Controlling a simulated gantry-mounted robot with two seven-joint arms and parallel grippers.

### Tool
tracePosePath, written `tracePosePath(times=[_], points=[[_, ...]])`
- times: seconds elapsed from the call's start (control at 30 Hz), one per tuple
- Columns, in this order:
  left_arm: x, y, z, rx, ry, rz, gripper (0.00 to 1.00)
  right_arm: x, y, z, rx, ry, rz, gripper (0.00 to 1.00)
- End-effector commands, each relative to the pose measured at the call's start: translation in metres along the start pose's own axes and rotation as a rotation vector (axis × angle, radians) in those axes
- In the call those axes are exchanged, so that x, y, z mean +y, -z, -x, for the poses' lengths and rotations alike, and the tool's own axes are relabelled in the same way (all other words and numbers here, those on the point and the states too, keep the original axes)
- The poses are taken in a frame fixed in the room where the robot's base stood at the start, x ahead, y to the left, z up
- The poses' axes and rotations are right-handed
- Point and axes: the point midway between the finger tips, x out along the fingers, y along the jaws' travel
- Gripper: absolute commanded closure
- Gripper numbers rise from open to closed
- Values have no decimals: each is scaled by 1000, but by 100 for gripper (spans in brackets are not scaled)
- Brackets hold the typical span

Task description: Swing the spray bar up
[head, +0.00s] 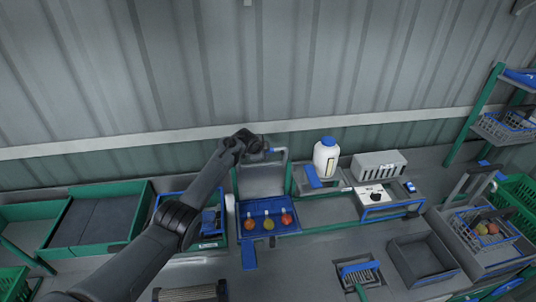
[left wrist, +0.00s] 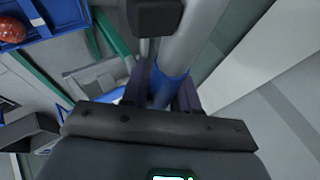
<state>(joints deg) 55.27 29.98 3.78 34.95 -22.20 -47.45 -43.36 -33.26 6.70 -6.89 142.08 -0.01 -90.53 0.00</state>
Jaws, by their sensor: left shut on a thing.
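The spray bar (head: 279,151) is a pale grey tube at the top of an upright frame behind a blue tray (head: 243,229) in the head view. My left gripper (head: 259,148) is at the bar's upper part, and its arm hides some of it. In the left wrist view the grey tube of the bar (left wrist: 198,42) runs between the fingers, with a blue sleeve (left wrist: 171,88) on it. My left gripper (left wrist: 166,92) is shut on the bar at this sleeve. Tomatoes (head: 268,224) sit in a row in the blue tray below. My right gripper is not in view.
A white bottle (head: 326,157) and a grey box (head: 378,164) stand right of the frame. A control box with a knob (head: 373,196) sits in front. Green-edged trays (head: 141,210) lie left. The corrugated wall (head: 330,60) rises close behind.

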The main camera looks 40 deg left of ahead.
Motion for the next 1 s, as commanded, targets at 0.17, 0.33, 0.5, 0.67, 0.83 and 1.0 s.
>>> tracePosePath(times=[0.17, 0.33, 0.5, 0.67, 0.83, 1.0], points=[[-1, -2, 0, -2, 0, 1, 100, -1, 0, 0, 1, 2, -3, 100], [-1, -3, 0, -3, 0, 1, 100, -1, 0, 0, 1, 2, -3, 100], [-1, -3, 0, -3, 0, 1, 100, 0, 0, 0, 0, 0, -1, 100], [-1, -3, -1, -4, -1, 0, 62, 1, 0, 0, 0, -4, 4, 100], [-1, -3, 0, -3, 0, 0, 51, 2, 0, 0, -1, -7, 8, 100], [-1, -3, 0, -3, 0, 1, 51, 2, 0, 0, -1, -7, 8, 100]])
